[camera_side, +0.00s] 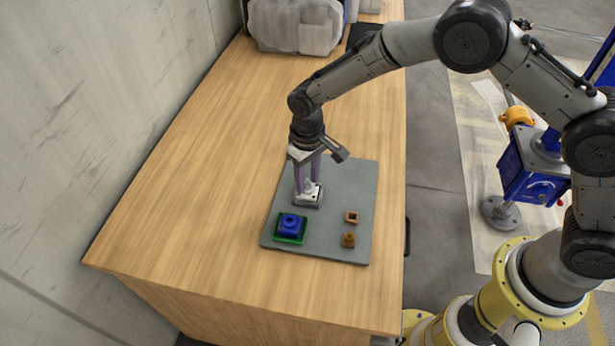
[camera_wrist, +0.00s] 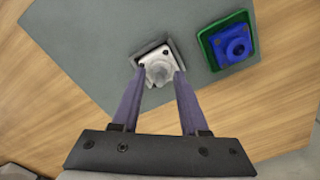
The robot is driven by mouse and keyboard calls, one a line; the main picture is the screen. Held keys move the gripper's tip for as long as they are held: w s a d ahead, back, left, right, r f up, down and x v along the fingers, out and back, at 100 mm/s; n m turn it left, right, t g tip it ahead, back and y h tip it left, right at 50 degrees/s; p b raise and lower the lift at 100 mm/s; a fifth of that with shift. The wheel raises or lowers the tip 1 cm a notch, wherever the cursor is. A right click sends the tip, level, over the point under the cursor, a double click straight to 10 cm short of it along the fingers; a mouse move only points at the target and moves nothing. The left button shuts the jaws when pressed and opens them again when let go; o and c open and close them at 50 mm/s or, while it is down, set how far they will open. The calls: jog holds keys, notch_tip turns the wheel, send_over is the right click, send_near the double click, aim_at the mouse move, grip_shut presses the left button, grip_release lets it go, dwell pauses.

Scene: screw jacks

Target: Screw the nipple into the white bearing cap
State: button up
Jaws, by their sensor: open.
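The white bearing cap (camera_side: 314,192) sits on a dark grey square base on the grey mat, below my gripper. A pale, whitish nipple (camera_wrist: 159,72) stands on top of the cap (camera_wrist: 149,56), and I cannot tell how deep it sits. My gripper (camera_side: 308,188) points down over it with purple fingers. In the wrist view my gripper's fingertips (camera_wrist: 160,72) are open, one on each side of the nipple. Whether the fingers touch it is too small to tell.
A blue part (camera_side: 291,224) sits on a green base at the mat's front left. A brown square frame (camera_side: 352,217) and a small brown part (camera_side: 348,240) lie at the front right of the grey mat (camera_side: 345,180). A grey bin stands at the table's far end. The wooden table left of the mat is clear.

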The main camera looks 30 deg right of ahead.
jog(key=n, duration=1.3)
grip_shut()
